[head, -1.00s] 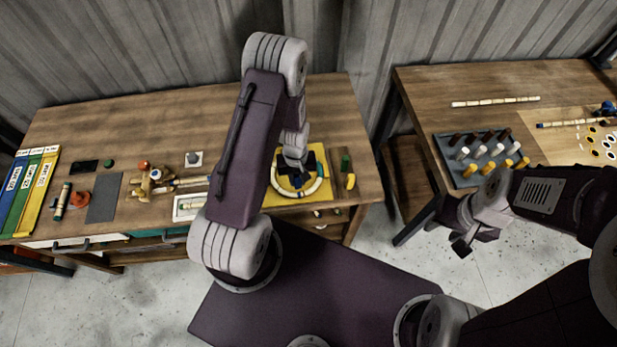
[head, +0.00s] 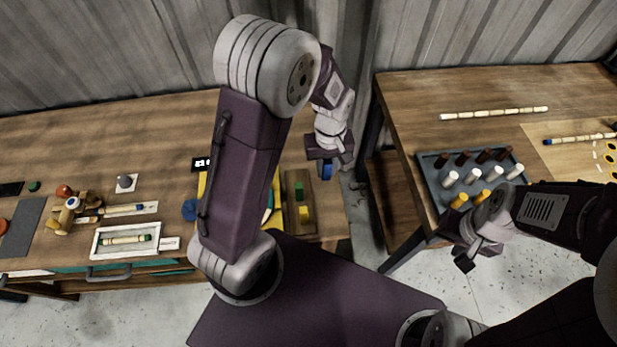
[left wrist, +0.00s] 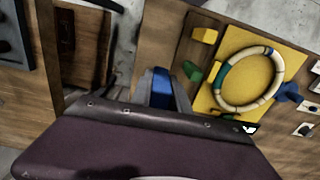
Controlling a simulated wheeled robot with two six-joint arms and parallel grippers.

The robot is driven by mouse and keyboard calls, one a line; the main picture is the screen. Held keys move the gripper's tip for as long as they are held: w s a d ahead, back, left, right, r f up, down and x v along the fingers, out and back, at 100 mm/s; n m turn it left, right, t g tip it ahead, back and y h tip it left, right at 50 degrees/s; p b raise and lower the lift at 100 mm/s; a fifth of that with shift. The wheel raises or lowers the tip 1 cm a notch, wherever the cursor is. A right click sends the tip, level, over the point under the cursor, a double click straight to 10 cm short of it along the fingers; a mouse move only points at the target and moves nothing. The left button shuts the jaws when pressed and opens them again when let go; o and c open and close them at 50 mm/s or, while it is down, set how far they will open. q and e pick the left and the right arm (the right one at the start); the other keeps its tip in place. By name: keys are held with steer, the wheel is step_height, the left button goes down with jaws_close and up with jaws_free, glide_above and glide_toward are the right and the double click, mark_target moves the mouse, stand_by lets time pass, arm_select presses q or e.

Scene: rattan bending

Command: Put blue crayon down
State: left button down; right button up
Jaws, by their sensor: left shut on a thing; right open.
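My left gripper (head: 327,166) is shut on a blue crayon (head: 326,171), held above the right end of the left table. The crayon also shows in the left wrist view (left wrist: 161,88), partly hidden by the gripper. Just left of the gripper in the head view is a narrow wooden tray (head: 291,178) with a green crayon (head: 299,193) and a yellow crayon (head: 304,213). The wrist view shows the green crayon (left wrist: 192,70) and yellow crayon (left wrist: 205,35) beside the held one. My right gripper (head: 463,258) is open and empty, over the floor before the right table.
A yellow board (left wrist: 270,52) with a rattan ring (left wrist: 222,80) lies beside the tray; my left arm hides most of it in the head view. A dark peg rack (head: 432,178) stands on the right table (head: 420,98). A gap separates the tables.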

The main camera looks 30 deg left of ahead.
arm_select(q)
steer(key=shift+s+d+f, duration=0.15)
steer(key=shift+f, duration=0.1)
steer(key=a+f, duration=0.2)
steer(key=a, duration=0.1)
steer(key=w+a+f+p, duration=0.1)
steer(key=a+f, duration=0.1)
steer(key=a, duration=0.2)
steer(key=w+a+f+p, duration=0.1)
steer(key=a+f, duration=0.1)
steer(key=a, duration=0.2)
steer(key=shift+a+f, duration=0.2)
steer(key=shift+a, duration=0.05)
steer(key=shift+a+f, duration=0.15)
steer(key=shift+w+f, duration=0.1)
steer(key=shift+f, duration=0.05)
step_height(320, 180, down, 4)
steer(key=shift+r+p, duration=0.2)
steer(key=shift+p, duration=0.2)
steer(key=shift+w+f, duration=0.1)
arm_select(e)
steer(key=shift+s+a+r, duration=0.25)
steer(key=shift+s+r, duration=0.1)
steer(key=shift+r, duration=0.25)
steer(key=shift+s+a+r, duration=0.2)
steer(key=shift+s+r, duration=0.15)
steer(key=shift+r, duration=0.25)
